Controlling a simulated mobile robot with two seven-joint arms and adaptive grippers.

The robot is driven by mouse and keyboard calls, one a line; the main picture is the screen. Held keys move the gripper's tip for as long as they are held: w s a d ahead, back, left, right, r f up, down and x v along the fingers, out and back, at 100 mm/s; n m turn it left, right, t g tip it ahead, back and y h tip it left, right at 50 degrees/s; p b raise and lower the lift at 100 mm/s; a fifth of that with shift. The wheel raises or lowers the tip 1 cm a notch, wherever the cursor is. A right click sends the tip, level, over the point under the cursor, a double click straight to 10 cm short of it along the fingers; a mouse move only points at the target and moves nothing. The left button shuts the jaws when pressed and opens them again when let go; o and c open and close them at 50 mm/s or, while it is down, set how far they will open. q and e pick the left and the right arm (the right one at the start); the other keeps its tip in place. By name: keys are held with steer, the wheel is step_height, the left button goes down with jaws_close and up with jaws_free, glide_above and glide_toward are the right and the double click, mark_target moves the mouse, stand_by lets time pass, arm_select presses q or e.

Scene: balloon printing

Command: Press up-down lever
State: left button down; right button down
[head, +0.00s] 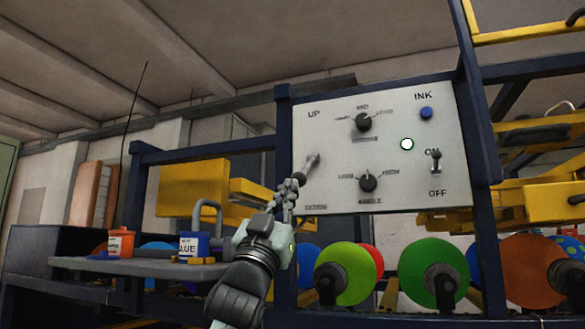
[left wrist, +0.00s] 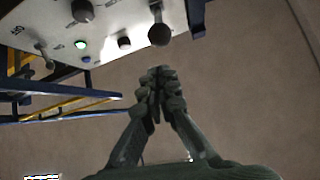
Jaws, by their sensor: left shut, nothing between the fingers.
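The up-down lever (head: 313,160) is on the left part of the white control panel (head: 390,190), below the word UP, and tilts up and to the right. My left gripper (head: 296,181) is shut and empty, just below the lever and in front of the panel's left edge. In the left wrist view the dark round knob (left wrist: 159,35) of a lever, likely this one, stands just past my shut fingertips (left wrist: 158,72), with a visible gap in the picture. The lever's lower part is partly hidden by my fingers in the head view. My right gripper is not in view.
The panel also has two dark dials (head: 363,122), a lit round light (head: 407,144), a blue INK button (head: 426,113) and an ON/OFF switch (head: 435,162). An orange pot (head: 121,243) and a blue pot (head: 193,246) stand on a grey shelf at left.

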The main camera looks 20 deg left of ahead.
arm_select(q)
steer(key=shift+s+a+f, duration=0.1)
steer(key=shift+s+f, duration=0.2)
steer(key=shift+f, duration=0.35)
steer(key=shift+s+d+f, duration=0.1)
steer(key=shift+s+f, duration=0.15)
steer(key=shift+f, duration=0.4)
steer(key=shift+s+a+f, duration=0.1)
steer(key=shift+s+f, duration=0.2)
steer(key=shift+f, duration=0.35)
